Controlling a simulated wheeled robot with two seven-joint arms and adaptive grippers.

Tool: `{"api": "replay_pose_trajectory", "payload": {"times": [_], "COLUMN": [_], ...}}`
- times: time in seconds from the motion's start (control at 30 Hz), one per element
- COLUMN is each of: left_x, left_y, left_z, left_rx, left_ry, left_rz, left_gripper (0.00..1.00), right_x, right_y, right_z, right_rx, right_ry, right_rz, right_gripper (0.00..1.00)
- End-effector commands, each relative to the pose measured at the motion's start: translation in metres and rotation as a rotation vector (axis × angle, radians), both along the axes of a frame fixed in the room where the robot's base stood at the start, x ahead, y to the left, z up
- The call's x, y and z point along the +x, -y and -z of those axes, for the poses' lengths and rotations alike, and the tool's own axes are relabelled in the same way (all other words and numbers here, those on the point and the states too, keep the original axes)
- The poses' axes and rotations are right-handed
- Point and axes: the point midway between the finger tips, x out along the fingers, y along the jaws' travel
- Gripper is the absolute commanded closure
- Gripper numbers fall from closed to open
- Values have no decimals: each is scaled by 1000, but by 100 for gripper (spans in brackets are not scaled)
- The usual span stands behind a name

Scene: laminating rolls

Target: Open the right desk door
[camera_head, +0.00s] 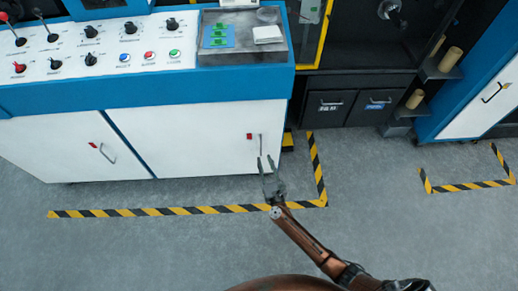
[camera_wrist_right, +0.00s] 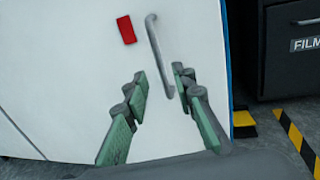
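The right desk door (camera_head: 205,140) is a white panel under the blue desk, and it looks closed. It carries a thin grey vertical handle (camera_wrist_right: 158,55) and a red tag (camera_wrist_right: 126,29) to the handle's left. In the head view the handle (camera_head: 260,143) sits near the door's right edge. My right gripper (camera_head: 265,163) is just below the handle. In the right wrist view my right gripper (camera_wrist_right: 160,82) is open, with green-padded fingers on either side of the handle's lower end. I cannot tell whether they touch it. My left gripper is out of view.
The left desk door (camera_head: 60,150) has its own handle and red tag. Black drawers (camera_head: 350,105) stand right of the desk. Yellow-black tape (camera_head: 190,211) marks the floor, which is clear. A blue-and-white cabinet (camera_head: 470,110) is at the far right.

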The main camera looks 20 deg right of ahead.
Motion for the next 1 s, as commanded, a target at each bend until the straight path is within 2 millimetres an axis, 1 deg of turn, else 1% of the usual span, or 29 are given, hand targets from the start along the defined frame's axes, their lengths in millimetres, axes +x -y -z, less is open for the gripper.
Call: {"api": "replay_pose_trajectory", "payload": {"times": [0.3,0.4,0.5,0.63,0.83,1.0], "left_x": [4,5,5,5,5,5], "left_y": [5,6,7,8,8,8], "left_z": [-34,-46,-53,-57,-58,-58], "left_rx": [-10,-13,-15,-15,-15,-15], "left_ry": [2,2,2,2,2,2], "left_rz": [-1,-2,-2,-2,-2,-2], "left_gripper": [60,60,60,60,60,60], "right_x": [49,60,68,72,72,72], "right_y": [4,5,6,7,7,6], "right_z": [1,1,1,0,0,0], "right_rx": [-3,-4,-4,-4,-4,-4], "right_ry": [0,-1,-1,-1,-1,-1], "right_rz": [0,-1,-1,0,0,-1], "right_gripper": [76,76,76,76,76,87]}}
